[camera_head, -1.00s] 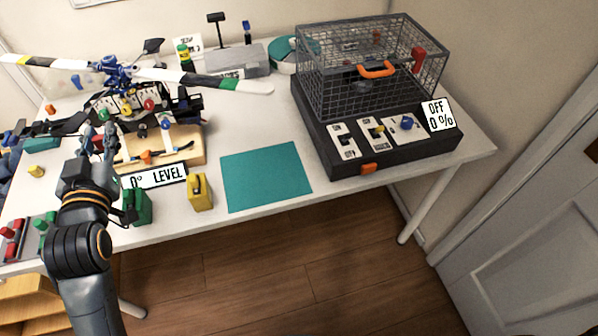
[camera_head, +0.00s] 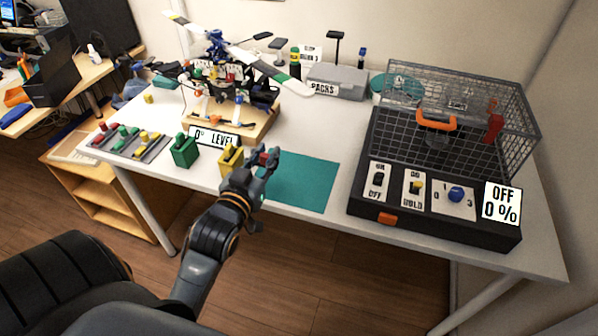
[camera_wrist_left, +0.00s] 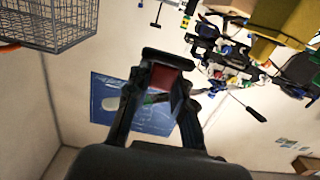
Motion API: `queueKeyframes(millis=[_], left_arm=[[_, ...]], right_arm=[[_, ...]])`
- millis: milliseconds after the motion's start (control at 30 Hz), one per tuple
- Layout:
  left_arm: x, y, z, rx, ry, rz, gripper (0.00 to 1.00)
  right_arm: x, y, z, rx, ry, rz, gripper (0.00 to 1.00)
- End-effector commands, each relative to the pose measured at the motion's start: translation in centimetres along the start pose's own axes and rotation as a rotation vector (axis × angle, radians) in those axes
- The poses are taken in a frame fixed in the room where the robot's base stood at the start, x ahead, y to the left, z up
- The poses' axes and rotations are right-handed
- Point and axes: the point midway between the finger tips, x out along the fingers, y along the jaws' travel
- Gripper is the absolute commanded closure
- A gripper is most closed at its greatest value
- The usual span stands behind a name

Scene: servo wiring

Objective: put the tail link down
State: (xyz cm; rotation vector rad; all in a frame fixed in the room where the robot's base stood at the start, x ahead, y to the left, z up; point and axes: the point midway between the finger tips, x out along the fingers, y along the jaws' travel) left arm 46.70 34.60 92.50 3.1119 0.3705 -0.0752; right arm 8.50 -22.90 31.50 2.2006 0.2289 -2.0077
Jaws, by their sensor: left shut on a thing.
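My left gripper (camera_head: 265,157) is above the left edge of the teal mat (camera_head: 300,185), just right of the yellow block (camera_head: 231,158). In the wrist view, my left gripper (camera_wrist_left: 166,90) is shut on a small dark red piece, apparently the tail link (camera_wrist_left: 168,80), which sits between the fingertips. A little red also shows at the fingertips in the head view. The link's full shape is hidden by the fingers. The model helicopter (camera_head: 225,88) stands on its wooden stand behind and to the left. My right gripper is not in view.
The black control box (camera_head: 440,225) with the wire cage (camera_head: 460,110) takes up the table's right side. A green block (camera_head: 185,151) and a tray of coloured parts (camera_head: 130,140) are on the left. Most of the teal mat is bare.

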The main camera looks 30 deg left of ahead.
Motion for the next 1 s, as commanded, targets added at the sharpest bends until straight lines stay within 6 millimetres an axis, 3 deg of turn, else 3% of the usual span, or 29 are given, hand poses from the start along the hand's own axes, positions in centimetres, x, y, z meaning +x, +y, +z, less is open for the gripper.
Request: queueKeyframes(millis=[167, 233, 400, 567, 800, 1000], left_arm=[[4.4, 1.8, 1.8, -0.005, 0.000, 0.000, 0.95], [5.4, 2.1, 3.6, -0.003, -0.003, 0.000, 0.95], [7.5, 2.9, 5.9, -0.002, 0.000, 0.000, 0.95], [8.3, 3.2, 6.8, -0.001, 0.001, 0.000, 0.95], [8.9, 3.4, 9.9, -0.001, -0.003, 0.000, 0.95], [8.9, 3.4, 10.4, -0.001, 0.000, 0.000, 0.95]], right_arm=[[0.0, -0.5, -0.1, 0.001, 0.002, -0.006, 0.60], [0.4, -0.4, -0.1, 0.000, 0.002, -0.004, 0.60], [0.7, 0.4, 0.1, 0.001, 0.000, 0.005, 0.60], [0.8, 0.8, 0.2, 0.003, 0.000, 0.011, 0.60], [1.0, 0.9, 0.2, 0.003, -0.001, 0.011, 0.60], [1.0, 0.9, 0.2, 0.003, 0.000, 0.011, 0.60]])
